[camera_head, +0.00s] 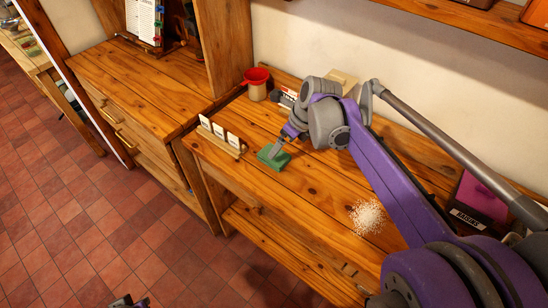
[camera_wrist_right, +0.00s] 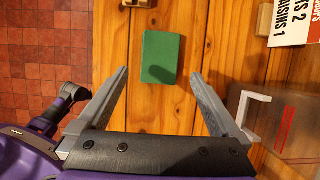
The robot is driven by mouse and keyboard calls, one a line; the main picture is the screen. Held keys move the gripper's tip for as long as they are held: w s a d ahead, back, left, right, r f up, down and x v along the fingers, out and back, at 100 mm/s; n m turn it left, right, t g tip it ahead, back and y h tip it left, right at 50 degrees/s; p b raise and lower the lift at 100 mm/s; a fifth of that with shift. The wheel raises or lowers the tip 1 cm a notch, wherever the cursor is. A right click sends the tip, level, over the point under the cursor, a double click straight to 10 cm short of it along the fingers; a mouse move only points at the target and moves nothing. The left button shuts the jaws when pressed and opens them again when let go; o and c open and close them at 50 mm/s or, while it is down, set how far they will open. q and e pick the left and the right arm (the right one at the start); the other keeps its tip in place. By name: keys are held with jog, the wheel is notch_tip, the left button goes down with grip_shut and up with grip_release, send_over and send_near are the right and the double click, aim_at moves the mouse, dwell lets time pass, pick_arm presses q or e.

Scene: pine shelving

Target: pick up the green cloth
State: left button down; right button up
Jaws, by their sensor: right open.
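The green cloth (camera_head: 273,157) lies as a small folded block on the wooden worktop, near its front edge. It also shows in the right wrist view (camera_wrist_right: 159,56), flat and fully visible. My right gripper (camera_head: 280,147) reaches over it from the right, pointing down at it. In the wrist view the right gripper (camera_wrist_right: 160,73) is open, its fingers spread wider than the cloth, with the cloth centred between and just ahead of the fingertips. Nothing is held. A small dark and purple piece at the bottom edge of the head view may be my left gripper (camera_head: 129,301); its jaws cannot be made out.
A wooden holder with white cards (camera_head: 221,138) stands left of the cloth. A red-topped container (camera_head: 256,83) is behind. White grains (camera_head: 367,217) lie to the right on the worktop. A box with a pink top (camera_head: 483,196) and a raisins label is farther right.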

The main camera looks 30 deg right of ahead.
aim_at(277, 156)
jog(key=x, duration=0.7)
jog(key=shift+s+d, duration=0.15)
jog(key=shift+s, duration=0.15)
jog(key=c, duration=1.3)
notch_tip(277, 156, up, 10)
